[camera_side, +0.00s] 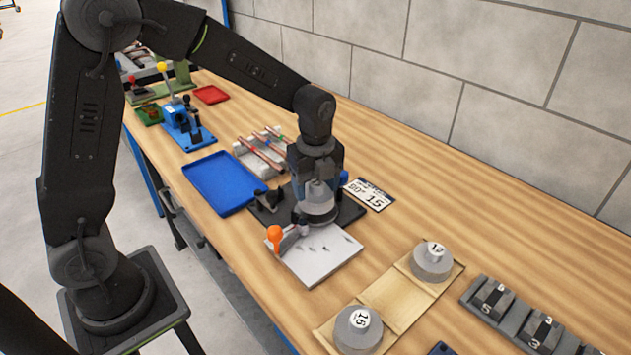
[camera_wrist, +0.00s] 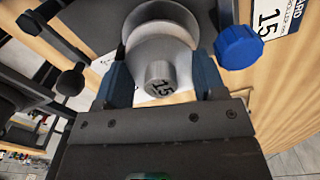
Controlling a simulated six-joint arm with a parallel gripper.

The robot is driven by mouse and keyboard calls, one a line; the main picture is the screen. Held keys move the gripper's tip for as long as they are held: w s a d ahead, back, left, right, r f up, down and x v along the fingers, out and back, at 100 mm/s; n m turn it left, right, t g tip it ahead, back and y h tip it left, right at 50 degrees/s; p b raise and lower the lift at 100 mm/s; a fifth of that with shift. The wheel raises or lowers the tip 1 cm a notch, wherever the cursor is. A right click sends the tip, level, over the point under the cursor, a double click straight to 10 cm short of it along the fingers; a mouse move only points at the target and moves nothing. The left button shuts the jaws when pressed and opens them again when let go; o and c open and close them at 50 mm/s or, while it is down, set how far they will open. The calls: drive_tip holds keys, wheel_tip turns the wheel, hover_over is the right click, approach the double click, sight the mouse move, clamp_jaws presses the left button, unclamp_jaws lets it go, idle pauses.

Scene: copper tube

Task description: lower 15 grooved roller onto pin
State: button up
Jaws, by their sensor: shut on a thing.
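The 15 grooved roller (camera_side: 318,200) is grey and round, with a stub on top marked 15. It also shows in the wrist view (camera_wrist: 160,42). My gripper (camera_side: 316,180) is shut on it, with blue fingers on either side of the stub (camera_wrist: 160,84). The roller is over the dark base plate of the bender (camera_side: 350,210), upright as far as I can tell. The pin is hidden under the roller, so I cannot tell whether the roller is on it. An orange-knobbed lever (camera_side: 275,236) stands just in front.
A blue knob (camera_wrist: 238,47) is close beside the fingers. A sign reading 15 (camera_side: 369,194) lies behind. A wooden tray (camera_side: 395,298) holds rollers 16 (camera_side: 358,329) and 12 (camera_side: 432,261). A blue tray (camera_side: 218,182) and copper tubes (camera_side: 262,157) lie left.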

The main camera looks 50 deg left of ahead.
sight(315, 182)
drive_tip(key=shift+f, duration=1)
drive_tip(key=o, duration=1.2)
drive_tip(key=shift+c, duration=0.2)
wheel_tip(315, 182, up, 14)
drive_tip(key=shift+s, duration=0.1)
drive_tip(key=s+r+n+t, duration=0.1)
drive_tip(key=s+n+t, duration=0.4)
drive_tip(key=s+n, duration=1.4)
drive_tip(key=shift+s+a+n+t, duration=0.3)
drive_tip(key=shift+a+n, duration=0.1)
drive_tip(key=shift+n, duration=0.6)
